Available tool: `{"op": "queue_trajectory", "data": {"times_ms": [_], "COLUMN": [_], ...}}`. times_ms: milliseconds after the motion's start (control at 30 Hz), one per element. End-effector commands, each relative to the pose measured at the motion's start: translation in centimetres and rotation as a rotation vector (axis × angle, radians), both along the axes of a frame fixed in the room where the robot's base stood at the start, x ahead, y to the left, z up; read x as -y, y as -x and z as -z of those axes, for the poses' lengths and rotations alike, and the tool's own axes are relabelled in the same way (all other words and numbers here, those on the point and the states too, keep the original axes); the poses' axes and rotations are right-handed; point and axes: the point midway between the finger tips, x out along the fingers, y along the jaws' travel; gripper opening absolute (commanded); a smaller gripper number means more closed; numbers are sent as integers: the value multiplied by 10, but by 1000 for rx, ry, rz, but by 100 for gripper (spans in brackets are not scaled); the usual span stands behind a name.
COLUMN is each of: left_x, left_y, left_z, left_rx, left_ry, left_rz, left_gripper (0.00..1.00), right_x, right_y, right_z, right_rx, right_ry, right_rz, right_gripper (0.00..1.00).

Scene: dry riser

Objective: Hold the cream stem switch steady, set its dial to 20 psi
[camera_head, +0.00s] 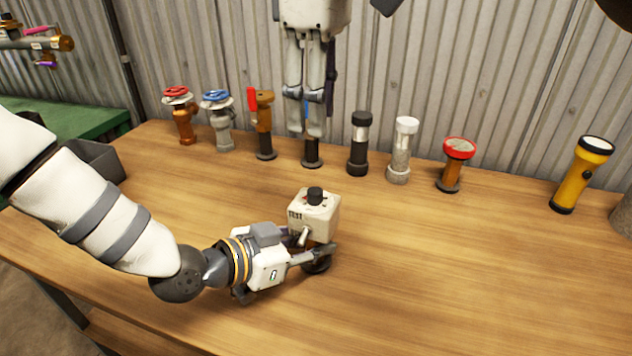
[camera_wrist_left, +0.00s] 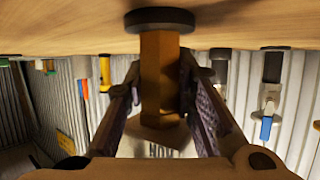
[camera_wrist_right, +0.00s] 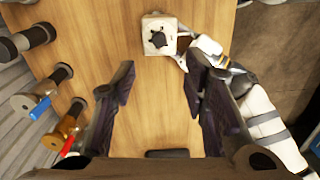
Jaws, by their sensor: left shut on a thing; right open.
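The cream stem switch (camera_head: 314,215) stands upright near the middle of the table, a cream box with a black dial (camera_head: 315,195) on top. My left gripper (camera_head: 312,256) is shut around its stem, under the box. In the left wrist view, which looks upside down, the fingers flank the brown stem (camera_wrist_left: 160,75) above its dark base (camera_wrist_left: 160,20). My right gripper (camera_head: 315,132) points down over the table's back row, open and empty. In the right wrist view, the switch (camera_wrist_right: 158,46) and its dial (camera_wrist_right: 158,40) lie beyond the open fingers. The dial's setting is too small to read.
A row of fittings stands along the back, including a red-wheel valve (camera_head: 181,115), a blue-wheel valve (camera_head: 219,118), a black-capped one (camera_head: 359,143) and a red-topped one (camera_head: 455,160). A yellow flashlight (camera_head: 580,175) stands right. The table (camera_head: 430,270) is clear right of the switch.

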Motion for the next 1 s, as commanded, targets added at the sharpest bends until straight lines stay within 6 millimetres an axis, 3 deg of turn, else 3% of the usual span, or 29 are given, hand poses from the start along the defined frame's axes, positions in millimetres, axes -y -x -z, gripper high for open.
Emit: {"op": "queue_trajectory", "data": {"times_ms": [167, 600, 733, 1000], "left_x": [0, 0, 0, 0], "left_y": [0, 0, 0, 0], "left_z": [0, 0, 0, 0], "left_rx": [0, 0, 0, 0], "left_ry": [0, 0, 0, 0], "left_rz": [0, 0, 0, 0], "left_gripper": [0, 0, 0, 0], "right_x": [-1, -1, -1, -1], "right_y": [1, 1, 1, 1], "right_z": [7, 105, 117, 119], "right_rx": [11, 11, 13, 13], "right_ry": [15, 12, 12, 12], "right_rz": [-119, -118, -117, -116], "right_gripper": [40, 40, 40, 40]}}
